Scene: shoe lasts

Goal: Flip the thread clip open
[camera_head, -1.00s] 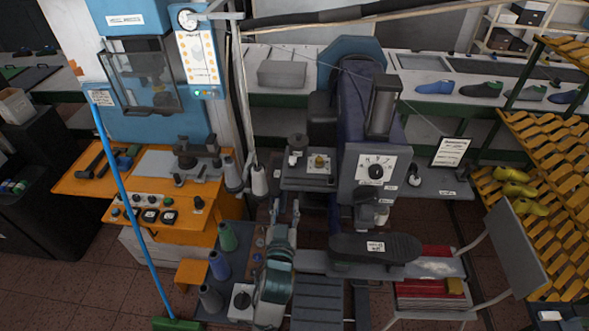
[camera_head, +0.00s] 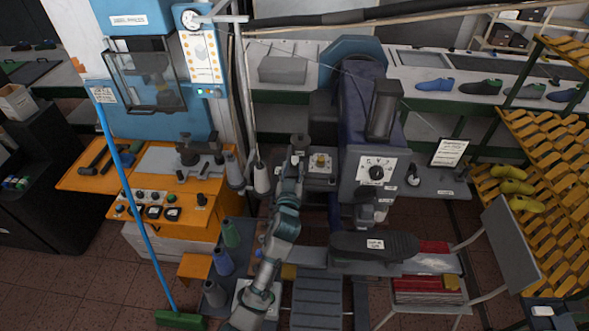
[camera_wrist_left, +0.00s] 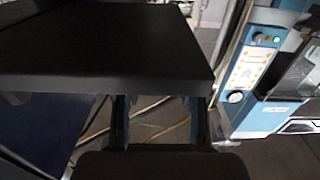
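I cannot make out the thread clip for certain. The machine's small grey side shelf (camera_head: 318,182) carries a brass block (camera_head: 320,162) and a grey round part (camera_head: 299,141). My left gripper (camera_head: 292,163) is at the left end of this shelf, just below the round part, and hides part of it. Whether it touches anything cannot be told. In the left wrist view, the two fingers of the left gripper (camera_wrist_left: 158,122) stand apart with cables seen between them. My right gripper is not in view.
The blue-grey machine body (camera_head: 352,130) rises right of the gripper. Coloured thread cones (camera_head: 222,262) stand lower left. A black sole-shaped pad (camera_head: 375,246) lies lower right.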

